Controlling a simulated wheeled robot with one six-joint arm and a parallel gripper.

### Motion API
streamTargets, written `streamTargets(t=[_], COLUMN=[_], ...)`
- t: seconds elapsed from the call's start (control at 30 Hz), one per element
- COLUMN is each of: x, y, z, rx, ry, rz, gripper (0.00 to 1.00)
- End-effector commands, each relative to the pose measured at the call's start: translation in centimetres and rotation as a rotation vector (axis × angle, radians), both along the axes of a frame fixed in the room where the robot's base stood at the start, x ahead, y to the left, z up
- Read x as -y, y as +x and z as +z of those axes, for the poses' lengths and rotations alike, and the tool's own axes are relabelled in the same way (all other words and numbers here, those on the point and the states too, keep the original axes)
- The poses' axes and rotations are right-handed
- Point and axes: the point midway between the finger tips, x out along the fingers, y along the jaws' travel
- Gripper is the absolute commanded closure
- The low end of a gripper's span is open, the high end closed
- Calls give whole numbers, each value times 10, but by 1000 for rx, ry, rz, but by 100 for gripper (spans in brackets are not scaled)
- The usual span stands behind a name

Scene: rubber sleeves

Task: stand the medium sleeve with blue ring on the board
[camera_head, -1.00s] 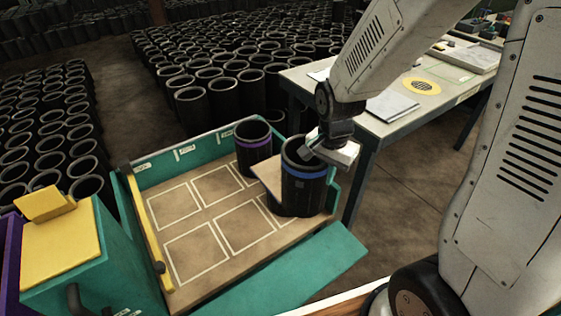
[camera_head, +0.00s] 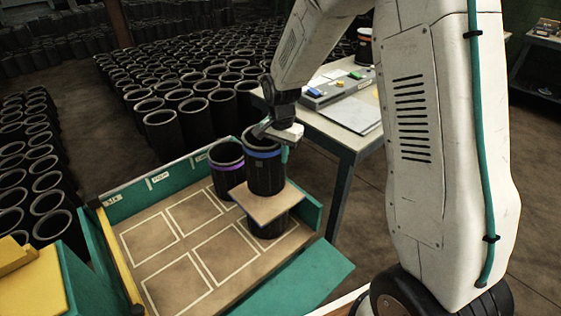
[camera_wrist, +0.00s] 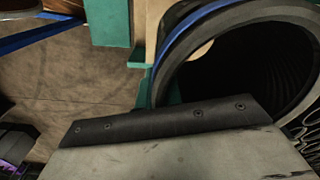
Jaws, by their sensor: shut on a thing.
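The sleeve with the blue ring (camera_head: 264,178) is black and upright at the right side of the tray, in the head view. My gripper (camera_head: 282,136) is shut on its upper rim at the right. The board (camera_head: 252,207) is a tan square panel that lies level on top of another black sleeve (camera_head: 270,226). The blue-ringed sleeve's lower end is over the board; whether it touches cannot be told for sure. In the wrist view, the sleeve's open mouth and blue ring (camera_wrist: 183,39) show beyond a dark finger bar.
A purple-ringed sleeve (camera_head: 227,176) stands close on the left. The teal-walled tray (camera_head: 163,182) has white outlined squares, several of them empty. A table (camera_head: 345,137) stands behind on the right. Many black sleeves (camera_head: 160,130) fill the floor behind.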

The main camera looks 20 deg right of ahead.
Motion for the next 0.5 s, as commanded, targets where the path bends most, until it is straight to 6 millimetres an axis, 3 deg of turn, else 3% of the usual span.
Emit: streamTargets(t=[0.13,0.33,0.5], x=[1,1,1], y=[10,9,9], z=[-3,-32,-35], rx=[0,-1,3], ry=[0,0,0], rz=[0,0,0], gripper=[100,100,100])
